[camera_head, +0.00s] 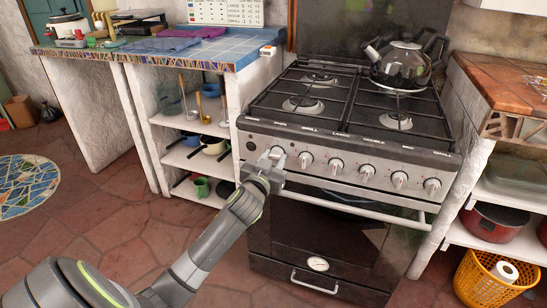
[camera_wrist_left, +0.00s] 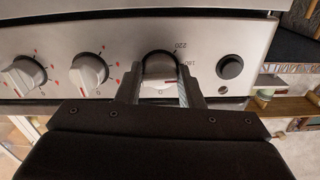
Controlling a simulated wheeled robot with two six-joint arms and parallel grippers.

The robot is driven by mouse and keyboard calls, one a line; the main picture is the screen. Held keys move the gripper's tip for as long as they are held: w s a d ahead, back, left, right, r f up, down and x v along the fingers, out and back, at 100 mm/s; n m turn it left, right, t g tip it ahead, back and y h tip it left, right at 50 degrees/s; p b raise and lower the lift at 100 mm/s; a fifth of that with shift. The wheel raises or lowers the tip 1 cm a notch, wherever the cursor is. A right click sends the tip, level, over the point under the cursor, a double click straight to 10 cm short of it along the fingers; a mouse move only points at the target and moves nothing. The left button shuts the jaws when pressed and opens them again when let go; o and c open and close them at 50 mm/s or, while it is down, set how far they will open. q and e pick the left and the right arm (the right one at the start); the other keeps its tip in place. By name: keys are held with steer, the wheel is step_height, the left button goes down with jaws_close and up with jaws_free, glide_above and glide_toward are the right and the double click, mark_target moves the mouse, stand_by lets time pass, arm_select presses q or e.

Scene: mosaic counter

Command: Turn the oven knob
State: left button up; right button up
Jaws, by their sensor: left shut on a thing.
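The stove's front panel (camera_head: 350,170) carries a row of several silver knobs. My left gripper (camera_head: 272,162) reaches in from the lower left to the leftmost knob (camera_head: 277,152). In the left wrist view, that knob (camera_wrist_left: 158,66) sits between the two fingers of my left gripper (camera_wrist_left: 159,84), which are shut on it. The numbers 220 and 180 show on the panel beside it, and a dark ring frames the knob. Part of the knob is hidden by the fingers. My right gripper is in neither view.
Other knobs (camera_head: 306,160) stand close to the right of the gripped one, and a black button (camera_wrist_left: 230,67) is on its other side. The oven door handle (camera_head: 350,205) runs below the panel. A kettle (camera_head: 400,64) stands on the stove top. Shelves (camera_head: 190,155) are at left.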

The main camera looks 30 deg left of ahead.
arm_select(q)
steer(key=m+p, duration=0.2)
steer(key=m, duration=0.1)
steer(key=shift+r, duration=0.15)
steer(key=shift+m+p, duration=0.85)
steer(key=shift+m, duration=0.15)
steer(key=shift+m+p, duration=0.4)
steer(key=shift+m, duration=0.4)
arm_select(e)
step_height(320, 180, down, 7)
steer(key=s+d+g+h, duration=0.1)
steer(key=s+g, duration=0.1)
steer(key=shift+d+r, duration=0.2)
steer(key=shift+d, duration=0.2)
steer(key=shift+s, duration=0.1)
arm_select(q)
steer(key=o, duration=1)
steer(key=shift+c, duration=0.2)
steer(key=shift+s, duration=0.1)
